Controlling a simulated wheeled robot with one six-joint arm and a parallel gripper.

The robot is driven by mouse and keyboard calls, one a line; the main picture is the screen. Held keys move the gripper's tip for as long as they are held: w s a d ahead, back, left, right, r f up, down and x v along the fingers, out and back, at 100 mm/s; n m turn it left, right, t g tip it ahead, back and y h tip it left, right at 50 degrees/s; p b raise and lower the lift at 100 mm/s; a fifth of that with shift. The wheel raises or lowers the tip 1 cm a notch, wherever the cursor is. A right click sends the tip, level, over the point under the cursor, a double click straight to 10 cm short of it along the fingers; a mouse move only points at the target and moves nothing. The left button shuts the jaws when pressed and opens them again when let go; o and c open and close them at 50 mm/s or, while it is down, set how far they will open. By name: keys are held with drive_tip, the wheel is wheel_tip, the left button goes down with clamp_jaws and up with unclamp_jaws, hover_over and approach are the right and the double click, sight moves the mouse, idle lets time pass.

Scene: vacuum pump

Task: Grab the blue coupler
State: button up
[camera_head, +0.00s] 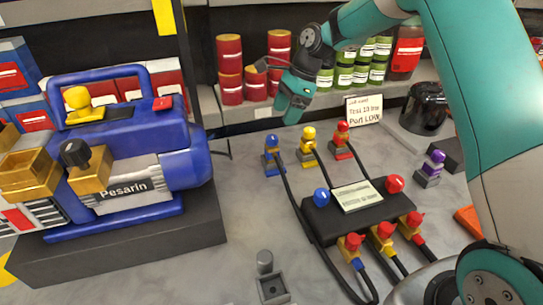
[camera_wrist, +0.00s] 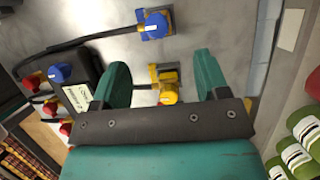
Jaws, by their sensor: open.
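The blue coupler (camera_head: 272,156) stands on the grey table at the left end of a short row, with a black hose at it. In the wrist view the blue coupler (camera_wrist: 155,25) is at the top, beyond my fingers. My gripper (camera_head: 285,112) is above and behind the row, near the blue coupler and apart from it. In the wrist view my gripper (camera_wrist: 160,78) is open and empty, and the yellow coupler (camera_wrist: 168,92) shows between its fingers. The yellow coupler (camera_head: 308,147) and the red coupler (camera_head: 342,140) stand to the right of the blue one.
The blue pump (camera_head: 180,165) on a dark base is at the left. A black manifold (camera_head: 330,222) with knobs and hoses is in front of the couplers. A purple-topped part (camera_head: 433,167) is at the right. Red cans (camera_head: 230,65) and green cans (camera_head: 345,77) stand behind.

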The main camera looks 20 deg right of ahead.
sight(273, 136)
drive_tip(key=x, duration=0.5)
drive_tip(key=shift+a+f, duration=0.15)
drive_tip(key=shift+f, duration=0.1)
drive_tip(key=shift+p+x, duration=0.75)
drive_tip(key=shift+x, duration=1.95)
drive_tip(key=shift+s+a+r, duration=0.1)
drive_tip(key=shift+s+a, duration=0.05)
drive_tip(key=shift+a, duration=0.05)
drive_tip(key=c, duration=1.1)
